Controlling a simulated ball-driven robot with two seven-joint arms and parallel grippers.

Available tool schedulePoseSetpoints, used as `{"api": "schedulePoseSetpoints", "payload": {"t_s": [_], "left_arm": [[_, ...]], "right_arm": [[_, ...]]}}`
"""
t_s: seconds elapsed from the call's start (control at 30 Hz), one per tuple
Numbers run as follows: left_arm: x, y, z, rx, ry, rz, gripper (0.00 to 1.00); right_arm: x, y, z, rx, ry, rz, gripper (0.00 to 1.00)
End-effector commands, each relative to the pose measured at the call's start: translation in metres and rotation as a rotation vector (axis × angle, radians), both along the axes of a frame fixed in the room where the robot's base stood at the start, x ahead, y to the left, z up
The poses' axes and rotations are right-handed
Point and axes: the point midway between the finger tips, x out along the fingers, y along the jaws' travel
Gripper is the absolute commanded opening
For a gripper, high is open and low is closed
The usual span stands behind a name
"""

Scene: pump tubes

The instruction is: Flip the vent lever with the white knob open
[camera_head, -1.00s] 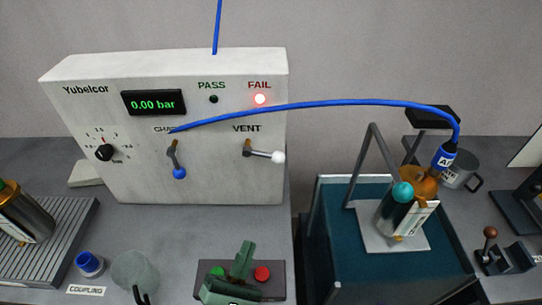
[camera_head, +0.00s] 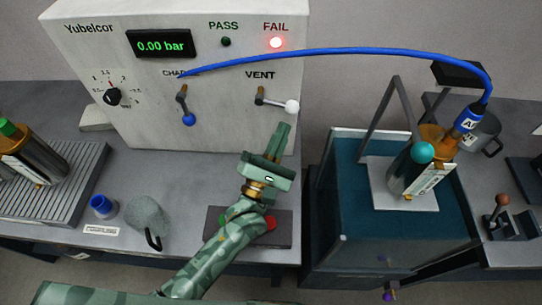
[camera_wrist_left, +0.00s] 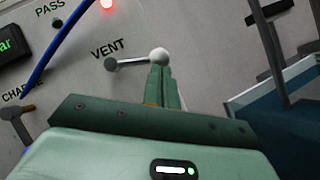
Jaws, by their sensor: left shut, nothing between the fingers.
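The vent lever with the white knob (camera_head: 292,106) is on the front of the white Yubelcor panel (camera_head: 75,60), under the VENT label. Its arm points to the right and slightly down. It also shows in the left wrist view (camera_wrist_left: 158,55). My left gripper (camera_head: 284,127) is shut and empty, with its fingertips just below the white knob. In the left wrist view, the fingertips overlap the underside of the knob; I cannot tell whether they touch it. My right gripper is not in view.
The charge lever with the blue knob (camera_head: 189,119) hangs down to the left. A blue hose (camera_head: 330,52) arcs across above the vent lever to a pump tube (camera_head: 410,170) on the teal cart (camera_head: 335,200). A red FAIL lamp (camera_head: 276,42) is lit; the display (camera_head: 160,45) reads 0.00 bar.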

Motion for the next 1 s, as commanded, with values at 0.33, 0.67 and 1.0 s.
{"api": "schedulePoseSetpoints", "payload": {"t_s": [0.33, 0.67, 1.0], "left_arm": [[0.015, -0.006, 0.008, 0.002, 0.001, -0.001, 0.0], [0.015, -0.01, 0.012, -0.076, -0.002, -0.003, 0.0], [0.015, -0.017, 0.026, -0.311, 0.001, 0.0, 0.0]], "right_arm": [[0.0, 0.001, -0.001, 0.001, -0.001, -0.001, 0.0], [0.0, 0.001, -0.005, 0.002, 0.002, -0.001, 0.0], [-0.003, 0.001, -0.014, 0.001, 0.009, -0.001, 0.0]]}}
